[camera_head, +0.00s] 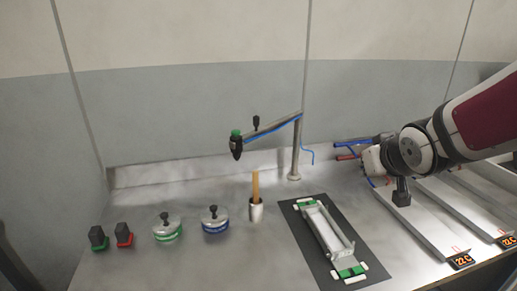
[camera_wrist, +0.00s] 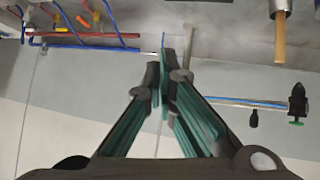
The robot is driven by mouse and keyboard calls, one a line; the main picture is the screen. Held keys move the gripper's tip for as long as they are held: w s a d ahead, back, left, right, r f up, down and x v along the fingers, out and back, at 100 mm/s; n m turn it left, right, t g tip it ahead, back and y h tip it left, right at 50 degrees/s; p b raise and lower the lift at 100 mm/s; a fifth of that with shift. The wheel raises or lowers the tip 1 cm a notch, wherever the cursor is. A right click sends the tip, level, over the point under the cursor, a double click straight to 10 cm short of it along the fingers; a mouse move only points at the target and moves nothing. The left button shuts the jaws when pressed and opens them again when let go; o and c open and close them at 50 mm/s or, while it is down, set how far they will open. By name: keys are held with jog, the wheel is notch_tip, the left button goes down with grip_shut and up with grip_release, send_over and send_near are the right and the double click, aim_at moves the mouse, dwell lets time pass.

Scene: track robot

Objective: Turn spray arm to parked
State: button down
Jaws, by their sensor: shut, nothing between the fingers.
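The spray arm (camera_head: 274,124) is a thin grey bar on an upright post (camera_head: 296,150). It reaches left from the post, with a blue hose along it. A black nozzle (camera_head: 237,147) with a green cap hangs at its free end, and a small black knob (camera_head: 256,122) stands up from the bar. In the wrist view the spray arm (camera_wrist: 240,102) runs right from behind my fingers to the nozzle (camera_wrist: 298,102). My gripper (camera_wrist: 162,72) is shut and empty, and its fingertips overlap the post's line. In the head view my wrist is right of the post, apart from it.
A black mat (camera_head: 315,248) with a white tray-like holder lies in front of the post. A metal cup (camera_head: 256,211) with a wooden handle, two round lidded pots and two black blocks stand left. Blue and red pipes (camera_head: 350,147) and metal plates (camera_head: 430,222) are near my wrist.

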jog(key=w+a+n+t+y+p, duration=0.1)
jog(key=w+a+t+y+p, duration=0.1)
jog(key=w, duration=0.3)
jog(key=n+y+p, duration=0.6)
jog(key=n+y, duration=0.1)
jog(key=y, duration=0.6)
send_near(239, 158)
jog(key=shift+g, duration=0.4)
jog(key=x, duration=0.7)
jog(key=shift+w+d+r+p, duration=0.15)
jog(key=shift+d+r+p, duration=0.05)
jog(key=shift+p, duration=0.2)
